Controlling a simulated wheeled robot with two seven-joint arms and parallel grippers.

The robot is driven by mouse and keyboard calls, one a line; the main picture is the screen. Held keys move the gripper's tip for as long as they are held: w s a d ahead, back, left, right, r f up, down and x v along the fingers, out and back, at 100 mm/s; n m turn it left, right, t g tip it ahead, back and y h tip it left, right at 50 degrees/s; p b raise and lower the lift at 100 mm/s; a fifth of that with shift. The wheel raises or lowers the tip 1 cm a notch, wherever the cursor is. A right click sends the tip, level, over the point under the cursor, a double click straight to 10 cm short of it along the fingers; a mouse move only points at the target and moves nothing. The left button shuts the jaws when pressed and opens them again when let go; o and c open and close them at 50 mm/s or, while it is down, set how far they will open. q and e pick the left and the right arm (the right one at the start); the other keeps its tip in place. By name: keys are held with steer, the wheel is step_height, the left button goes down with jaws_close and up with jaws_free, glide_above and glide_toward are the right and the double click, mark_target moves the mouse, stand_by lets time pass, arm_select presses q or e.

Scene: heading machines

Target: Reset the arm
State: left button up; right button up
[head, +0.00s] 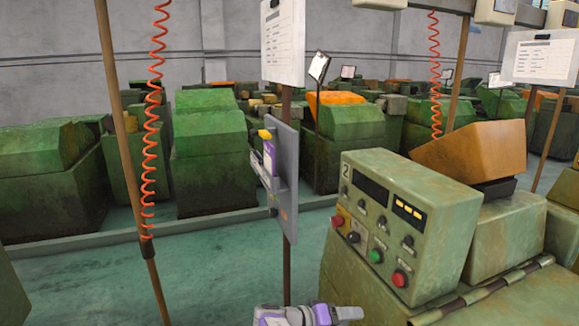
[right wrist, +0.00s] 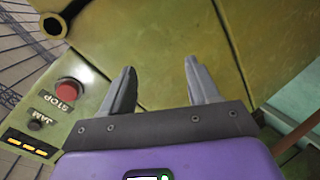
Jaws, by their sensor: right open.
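My right gripper (head: 348,313) shows at the bottom edge of the head view, in front of and below the green control box (head: 375,255). Only its purple and grey parts show there, and most of the arm is cut off. In the right wrist view the right gripper (right wrist: 160,68) has its two grey fingers apart with nothing between them. Green machine panels lie beyond the fingers. The red STOP button (right wrist: 70,90) is left of the fingers, apart from them. My left gripper is not in view.
The control box carries red, green and black buttons, with an orange-brown hopper (head: 470,150) behind it. A thin post (head: 286,270) bears a grey panel (head: 284,165). A brown pole (head: 125,150) and a red coiled cable (head: 153,110) stand left. Green floor (head: 220,270) is open.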

steer(key=s+d+f+n+g+y+p, duration=0.1)
steer(key=s+d+f+g+y, duration=0.3)
steer(key=f, duration=0.9)
steer(key=s+a+f+n+g+y+p, duration=0.15)
steer(key=s+f+y, duration=0.35)
steer(key=s+f, duration=0.55)
steer(key=s+a+f+m+y+p, duration=0.1)
steer(key=s+a+y, duration=0.1)
steer(key=s+y, duration=0.1)
steer(key=s+a+f+m+t+y+p, duration=0.1)
steer(key=s+a+f+m+y, duration=0.1)
steer(key=s, duration=0.4)
steer(key=s+a+f+m+y+p, duration=0.1)
steer(key=s+a+f+y, duration=0.1)
steer(key=s, duration=0.3)
steer(key=shift+a+f+y+p, duration=0.25)
steer(key=shift+y+p, duration=0.15)
steer(key=shift+y, duration=0.4)
steer(key=shift+c, duration=0.3)
